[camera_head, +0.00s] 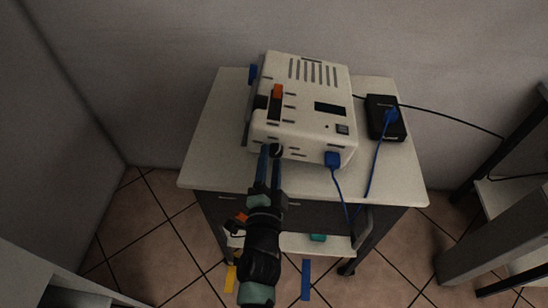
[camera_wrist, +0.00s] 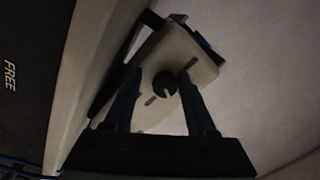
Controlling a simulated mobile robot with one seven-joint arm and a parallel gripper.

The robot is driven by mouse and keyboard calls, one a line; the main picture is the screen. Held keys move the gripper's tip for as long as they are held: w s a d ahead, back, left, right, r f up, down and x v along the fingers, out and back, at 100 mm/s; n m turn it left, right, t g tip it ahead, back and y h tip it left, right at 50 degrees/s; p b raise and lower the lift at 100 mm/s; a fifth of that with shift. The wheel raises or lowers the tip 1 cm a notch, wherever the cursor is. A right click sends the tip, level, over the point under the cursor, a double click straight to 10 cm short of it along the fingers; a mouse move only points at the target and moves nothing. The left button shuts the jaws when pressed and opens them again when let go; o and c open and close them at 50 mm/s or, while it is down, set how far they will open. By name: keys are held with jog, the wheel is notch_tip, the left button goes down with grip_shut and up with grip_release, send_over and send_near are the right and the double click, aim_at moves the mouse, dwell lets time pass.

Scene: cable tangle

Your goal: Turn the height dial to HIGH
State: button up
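A white box-shaped device (camera_head: 300,115) with slots, a dark display and small labels sits on the cart top. A round black dial (camera_head: 277,150) is on its near face, at the tips of my gripper. In the wrist view the dial (camera_wrist: 165,86) shows a short pale pointer mark; I cannot read any HIGH label. My gripper (camera_head: 270,152) points at this face. In the wrist view my gripper (camera_wrist: 160,75) is open, with one blue finger on each side of the dial. I cannot tell whether the fingers touch it.
A blue plug (camera_head: 332,159) with a hanging cable sits at the device's near right corner. A black box (camera_head: 386,118) with a blue plug stands to the right. The pale cart top (camera_head: 215,150) is clear at left. A dark panel marked FREE (camera_wrist: 20,80) is at left.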

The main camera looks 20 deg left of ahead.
jog(key=shift+o, duration=1.1)
jog(key=shift+f, duration=0.3)
jog(key=shift+o, duration=0.2)
jog(key=shift+d+r, duration=0.15)
jog(key=shift+r, duration=0.1)
jog(key=b+v, duration=0.1)
jog(key=v, duration=1.2)
jog(key=shift+b, duration=0.35)
